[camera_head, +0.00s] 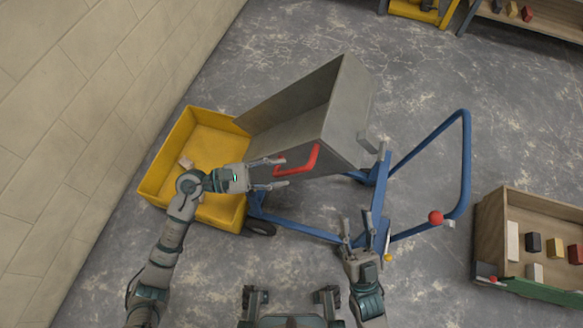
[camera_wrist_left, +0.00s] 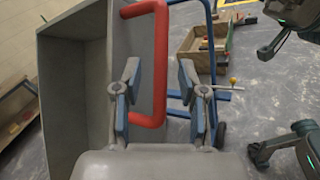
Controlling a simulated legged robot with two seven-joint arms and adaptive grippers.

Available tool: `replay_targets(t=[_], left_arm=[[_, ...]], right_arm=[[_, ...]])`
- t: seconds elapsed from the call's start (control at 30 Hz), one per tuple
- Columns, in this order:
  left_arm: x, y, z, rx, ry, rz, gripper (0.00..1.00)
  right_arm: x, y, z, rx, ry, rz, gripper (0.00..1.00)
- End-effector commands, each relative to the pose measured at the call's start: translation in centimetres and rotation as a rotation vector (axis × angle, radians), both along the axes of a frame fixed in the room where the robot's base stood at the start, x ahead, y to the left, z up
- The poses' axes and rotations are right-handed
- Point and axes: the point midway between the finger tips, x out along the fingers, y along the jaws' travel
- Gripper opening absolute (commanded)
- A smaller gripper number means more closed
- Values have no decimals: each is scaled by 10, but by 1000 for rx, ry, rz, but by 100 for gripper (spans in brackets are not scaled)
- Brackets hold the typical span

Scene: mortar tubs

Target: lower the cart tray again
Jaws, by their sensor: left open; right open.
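The grey cart tray (camera_head: 345,105) is tipped up on its blue cart frame (camera_head: 300,229), its open end leaning left over a yellow tub (camera_head: 150,188). A red handle (camera_head: 312,160) sticks out from the tray's near side. My left gripper (camera_head: 280,172) is open at this handle. In the left wrist view, the red handle (camera_wrist_left: 160,60) shows between the two spread fingers (camera_wrist_left: 160,98); I cannot tell whether they touch it. My right gripper (camera_head: 358,222) is open and empty beside the blue frame, below the tray's right end.
A blue push bar with a red knob (camera_head: 436,217) rises at the cart's right. A wooden crate (camera_head: 490,222) with several small blocks stands at the right. A light block (camera_head: 186,162) lies in the tub.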

Motion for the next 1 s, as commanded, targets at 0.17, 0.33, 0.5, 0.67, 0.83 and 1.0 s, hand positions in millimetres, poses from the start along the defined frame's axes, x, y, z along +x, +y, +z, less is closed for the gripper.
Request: replay_targets(t=[0.17,0.33,0.5,0.67,0.83,1.0], left_arm=[[4,-25,0,-3,1,-1,41],[5,-35,0,-1,1,1,41],[5,-36,0,-1,1,1,41],[5,-36,0,-1,1,1,24],[5,-36,0,-1,1,1,0],[5,-36,0,-1,1,1,0]], right_arm=[[-1,0,0,3,-7,0,41],[-2,0,1,6,-15,0,41],[-3,0,2,8,-19,0,41],[-2,0,2,7,-18,0,41],[-2,0,1,7,-16,0,41],[-2,0,1,7,-15,1,41]])
